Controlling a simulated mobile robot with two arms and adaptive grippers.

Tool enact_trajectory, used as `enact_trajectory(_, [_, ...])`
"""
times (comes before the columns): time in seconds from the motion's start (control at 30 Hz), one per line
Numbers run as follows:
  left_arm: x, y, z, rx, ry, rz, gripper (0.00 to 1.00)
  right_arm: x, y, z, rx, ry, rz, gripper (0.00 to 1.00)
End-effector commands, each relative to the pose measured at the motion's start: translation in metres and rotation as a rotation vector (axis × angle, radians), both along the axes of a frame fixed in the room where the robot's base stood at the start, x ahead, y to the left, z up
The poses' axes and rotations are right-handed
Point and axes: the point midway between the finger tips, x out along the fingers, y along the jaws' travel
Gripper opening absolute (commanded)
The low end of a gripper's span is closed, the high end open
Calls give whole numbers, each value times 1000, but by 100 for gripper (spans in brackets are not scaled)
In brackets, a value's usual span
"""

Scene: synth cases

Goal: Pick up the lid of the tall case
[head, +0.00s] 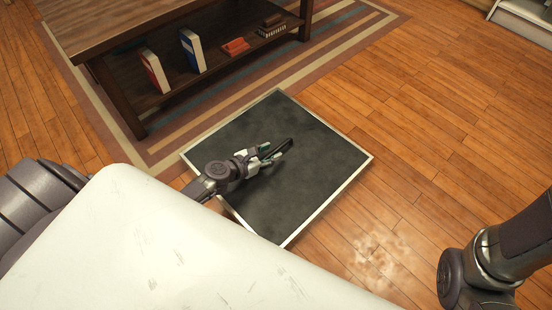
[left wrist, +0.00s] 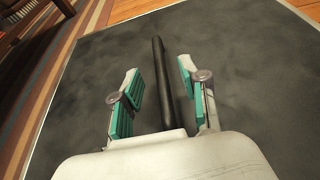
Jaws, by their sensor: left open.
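The tall case shows from above as a dark square top, its lid (head: 313,178), with a pale rim, standing on the wooden floor. A black bar handle (left wrist: 159,62) runs along the lid; in the left wrist view it lies between the fingers. My left gripper (head: 272,153) is over the middle of the lid, with its two teal-padded fingers (left wrist: 160,83) open on either side of the handle. I cannot tell whether the pads touch it. The case's sides are mostly hidden. My right arm shows at the lower right in the head view, but its gripper is out of the frame.
A dark wooden table (head: 120,28) stands at the back left on a striped rug (head: 250,95). Its lower shelf holds a white-and-red book (head: 154,71), a blue book (head: 192,51) and a red item (head: 235,46). The floor right of the case is clear.

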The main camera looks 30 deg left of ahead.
Motion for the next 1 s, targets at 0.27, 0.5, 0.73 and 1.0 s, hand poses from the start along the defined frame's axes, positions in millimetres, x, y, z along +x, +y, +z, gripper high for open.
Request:
enact_trajectory(0.27, [28,-9,-12,1,0,0,44,0,0,-17,0,0,0,40])
enact_trajectory(0.5, [28,-9,-11,0,0,0,40,0,0,-16,0,0,0,40])
enact_trajectory(0.73, [28,-9,-11,0,0,0,2,0,0,-16,0,0,0,40])
enact_trajectory(1.0, [28,-9,-12,0,0,0,0,0,0,-16,0,0,0,40])
